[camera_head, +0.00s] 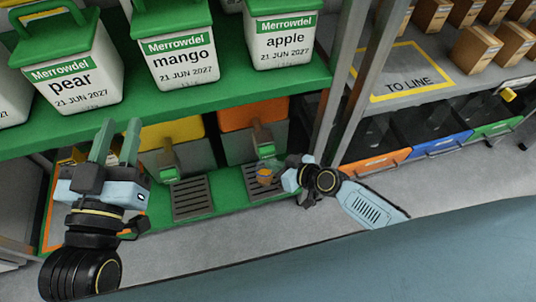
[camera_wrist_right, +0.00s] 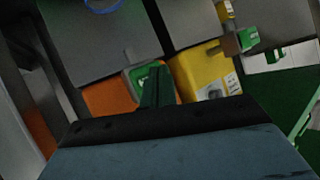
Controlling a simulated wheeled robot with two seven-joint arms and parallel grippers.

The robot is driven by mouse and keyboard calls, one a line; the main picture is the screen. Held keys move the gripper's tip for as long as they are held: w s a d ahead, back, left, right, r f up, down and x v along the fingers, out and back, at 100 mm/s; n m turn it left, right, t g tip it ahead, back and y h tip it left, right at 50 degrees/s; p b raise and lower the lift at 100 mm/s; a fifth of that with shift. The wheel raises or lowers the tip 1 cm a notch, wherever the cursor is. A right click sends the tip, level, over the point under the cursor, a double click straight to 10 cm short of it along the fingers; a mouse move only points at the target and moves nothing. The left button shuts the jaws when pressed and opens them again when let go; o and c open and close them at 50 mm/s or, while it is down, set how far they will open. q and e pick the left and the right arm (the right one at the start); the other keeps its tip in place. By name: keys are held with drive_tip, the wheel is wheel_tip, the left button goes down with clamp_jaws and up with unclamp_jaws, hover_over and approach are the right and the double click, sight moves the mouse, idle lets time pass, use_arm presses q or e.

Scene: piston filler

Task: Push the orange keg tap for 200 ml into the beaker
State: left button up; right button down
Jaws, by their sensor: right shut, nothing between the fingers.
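The orange keg (camera_head: 250,113) stands on the lower shelf in the head view; its orange part (camera_wrist_right: 104,99) also shows in the right wrist view. Its tap, with a green and white piece (camera_head: 266,151), sticks out at the front, and this piece (camera_wrist_right: 136,75) also shows in the wrist view. A small clear beaker (camera_head: 265,174) with something orange in it is below the tap, partly hidden by my right gripper. My right gripper (camera_head: 284,168) is shut and empty beside the beaker; its fingers overlap the tap in the wrist view (camera_wrist_right: 155,85), contact unclear. My left gripper (camera_head: 116,140) is open and empty.
A yellow keg (camera_head: 172,132) with its own tap (camera_head: 170,173) stands left of the orange one. Slotted drip trays (camera_head: 192,199) lie below the taps. White tubs (camera_head: 176,57) fill the green upper shelf. A metal post (camera_head: 342,100) and coloured bins (camera_head: 375,160) are right.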

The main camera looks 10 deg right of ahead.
drive_tip(key=shift+s+d+p, duration=0.1)
drive_tip(key=shift+s+p, duration=0.25)
drive_tip(key=shift+s, duration=2.2)
idle(1.7)
drive_tip(key=a+r+t, duration=0.2)
drive_tip(key=r, duration=0.8)
drive_tip(key=a+r+t, duration=0.2)
drive_tip(key=r+t, duration=0.1)
drive_tip(key=r, duration=0.6)
drive_tip(key=s+d+r+m+t+h, duration=0.1)
drive_tip(key=d+r+t, duration=0.1)
drive_tip(key=r, duration=0.6)
drive_tip(key=s+d+r+m+t+h, duration=0.1)
drive_tip(key=s+d+r+t, duration=0.1)
drive_tip(key=r, duration=0.7)
drive_tip(key=shift+s+d+t, duration=0.3)
drive_tip(key=shift+d+t, duration=0.2)
drive_tip(key=shift+d, duration=0.4)
